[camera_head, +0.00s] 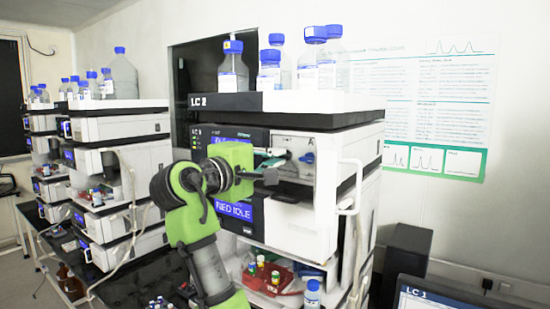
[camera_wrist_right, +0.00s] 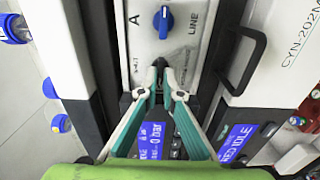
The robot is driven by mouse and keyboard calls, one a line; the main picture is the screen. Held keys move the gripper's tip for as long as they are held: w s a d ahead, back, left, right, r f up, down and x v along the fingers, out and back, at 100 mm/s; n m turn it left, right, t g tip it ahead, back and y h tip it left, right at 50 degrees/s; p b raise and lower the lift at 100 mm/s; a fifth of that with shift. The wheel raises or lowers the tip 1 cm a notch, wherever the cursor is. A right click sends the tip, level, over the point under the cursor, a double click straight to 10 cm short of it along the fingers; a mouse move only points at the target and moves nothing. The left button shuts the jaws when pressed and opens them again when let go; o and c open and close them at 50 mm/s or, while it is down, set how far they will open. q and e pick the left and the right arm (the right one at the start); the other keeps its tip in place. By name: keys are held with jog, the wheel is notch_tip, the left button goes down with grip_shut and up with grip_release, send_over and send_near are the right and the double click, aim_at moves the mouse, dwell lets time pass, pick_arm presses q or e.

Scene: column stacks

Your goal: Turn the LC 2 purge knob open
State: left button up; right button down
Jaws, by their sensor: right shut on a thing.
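A blue knob (camera_wrist_right: 163,20) marked A and LINE sits apart, beyond the tips. My left gripper is not in view.
Solvent bottles (camera_head: 233,70) with blue caps stand on the top tray. A handle (camera_head: 350,190) sticks out at the stack's right side. A red vial tray (camera_head: 265,278) lies below. Other instrument stacks (camera_head: 120,165) stand at left, and a monitor (camera_head: 445,292) at lower right.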

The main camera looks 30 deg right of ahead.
jog(key=c, duration=2.2)
grip_release()
jog(key=shift+w+a, duration=0.1)
jog(key=v, duration=1.2)
jog(key=shift+f, duration=0.1)
